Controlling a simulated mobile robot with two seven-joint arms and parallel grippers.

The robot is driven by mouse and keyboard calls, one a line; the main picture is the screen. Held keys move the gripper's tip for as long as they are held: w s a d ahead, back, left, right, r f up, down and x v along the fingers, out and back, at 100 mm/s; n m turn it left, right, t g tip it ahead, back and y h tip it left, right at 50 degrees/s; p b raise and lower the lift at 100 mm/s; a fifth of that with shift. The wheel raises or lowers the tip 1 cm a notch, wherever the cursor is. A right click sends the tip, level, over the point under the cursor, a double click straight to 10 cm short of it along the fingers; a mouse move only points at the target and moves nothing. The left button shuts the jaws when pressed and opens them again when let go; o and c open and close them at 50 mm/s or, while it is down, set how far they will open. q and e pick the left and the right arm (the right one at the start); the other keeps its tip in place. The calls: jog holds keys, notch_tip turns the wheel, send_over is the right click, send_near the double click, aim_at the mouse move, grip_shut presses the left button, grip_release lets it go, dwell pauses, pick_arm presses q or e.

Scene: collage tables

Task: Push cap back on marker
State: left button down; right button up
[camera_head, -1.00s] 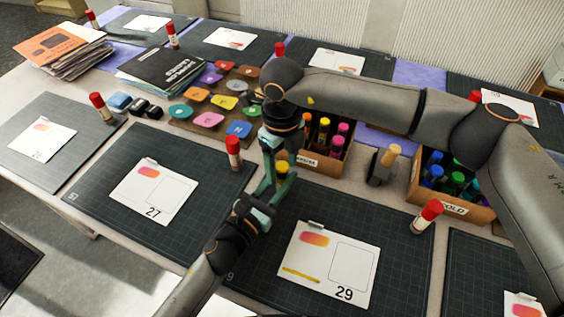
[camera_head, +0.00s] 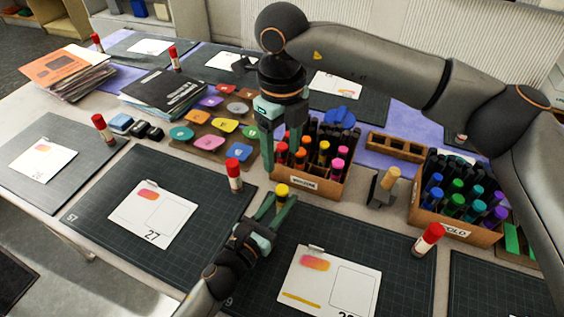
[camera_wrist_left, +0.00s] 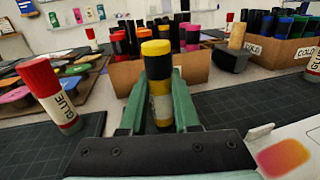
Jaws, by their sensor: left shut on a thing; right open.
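A yellow marker (camera_head: 281,190) stands upright in my left gripper (camera_head: 277,203), its yellow top above the fingers. My right gripper (camera_head: 281,152) is open, above and behind the left one, at the left front of the warm marker box. I see nothing held in it.
The warm box (camera_head: 318,187) holds several markers; the cold box (camera_head: 455,228) stands to the right. A stand with a wooden peg (camera_head: 388,182) sits between them. Glue sticks stand at left (camera_head: 234,176) and right (camera_head: 428,238). Card 29 (camera_head: 335,280) lies on the front mat.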

jog(key=shift+r, duration=0.25)
pick_arm(q)
jog(key=c, duration=0.6)
grip_release()
jog(key=shift+o, duration=0.2)
jog(key=b+v, duration=0.2)
jog(key=v, duration=0.9)
jog(key=shift+s+a+f, duration=0.1)
jog(key=shift+s+f, duration=0.05)
jog(key=shift+f, duration=0.05)
jog(key=shift+s+a+r, duration=0.15)
jog(key=shift+s+a, duration=0.2)
jog(key=shift+s, duration=0.15)
pick_arm(e)
jog(key=shift+f, duration=1.15)
